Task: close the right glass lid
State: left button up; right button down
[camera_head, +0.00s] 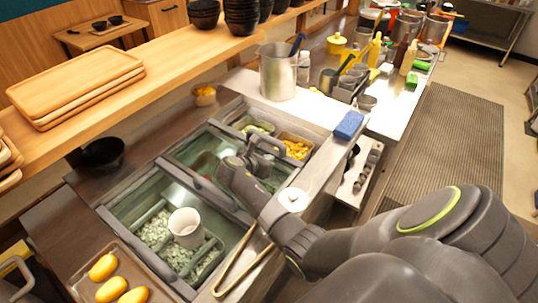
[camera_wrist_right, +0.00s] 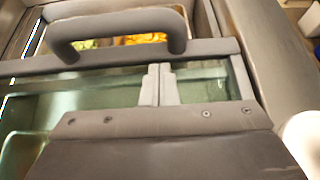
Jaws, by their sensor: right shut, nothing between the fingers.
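The right glass lid (camera_head: 191,152) covers part of the far well in the counter. Its dark frame and arched grey handle (camera_wrist_right: 120,28) show in the wrist view, with greenish glass on the near side of the frame. Beyond the handle, trays with green and orange food lie uncovered. My right gripper (camera_wrist_right: 160,68) is shut and empty, its fingertips close to the lid's frame bar on the near side of the handle. I cannot tell whether they touch it. In the head view my right wrist hides part of the lid. My left gripper is not in view.
The near well holds a white cup (camera_head: 186,226) on pale green contents. Tongs (camera_head: 243,262) lie by its right edge, and a tray (camera_head: 77,286) with yellow items stands at the front left. A metal pitcher (camera_head: 278,74) and blue sponge (camera_head: 349,125) stand beyond the wells.

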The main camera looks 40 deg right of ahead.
jog(key=shift+w+d, duration=0.2)
jog(key=shift+d, duration=0.3)
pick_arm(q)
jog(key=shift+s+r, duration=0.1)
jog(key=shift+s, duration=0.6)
pick_arm(e)
jog(key=shift+w+d, duration=0.15)
jog(key=shift+d, duration=0.3)
pick_arm(q)
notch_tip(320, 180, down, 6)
jog(key=b, duration=0.5)
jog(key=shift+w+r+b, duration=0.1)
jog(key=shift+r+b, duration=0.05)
jog(key=shift+b, duration=0.15)
pick_arm(e)
jog(key=w+d, duration=0.3)
jog(key=d, duration=0.6)
jog(key=w+d, duration=0.3)
jog(key=d, duration=0.7)
jog(key=shift+w, duration=0.25)
jog(key=shift+a, duration=0.1)
